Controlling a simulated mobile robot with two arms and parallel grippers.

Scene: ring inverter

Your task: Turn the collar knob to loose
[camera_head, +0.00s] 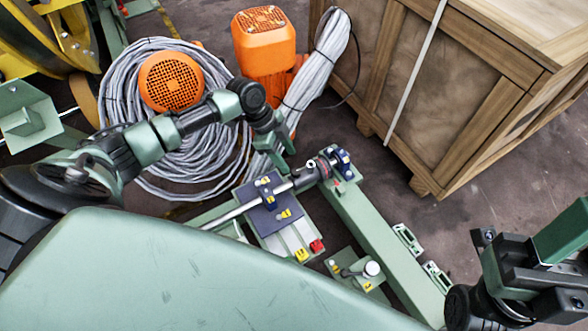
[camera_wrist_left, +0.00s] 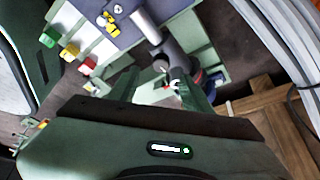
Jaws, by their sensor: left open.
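A metal pipe (camera_head: 235,212) runs up to the right across a green frame. A dark cylindrical collar (camera_head: 305,176) sits near its upper end, with a red and grey ring beside it; which part is the knob I cannot tell for certain. My left gripper (camera_head: 277,153) is open just above and behind the collar in the head view. In the left wrist view its two green fingers (camera_wrist_left: 162,90) stand apart, with the pipe end and small parts between and beyond them. Contact is not clear. My right arm shows at the lower right, its fingertips not clear.
A blue plate (camera_head: 254,222) with yellow clamps lies under the pipe, with red and yellow buttons (camera_head: 317,245) near it. A round white knob (camera_head: 372,268) stands on a lower bracket. Cable coils (camera_head: 120,90), orange motors (camera_head: 265,40) and a wooden crate (camera_head: 450,90) stand behind.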

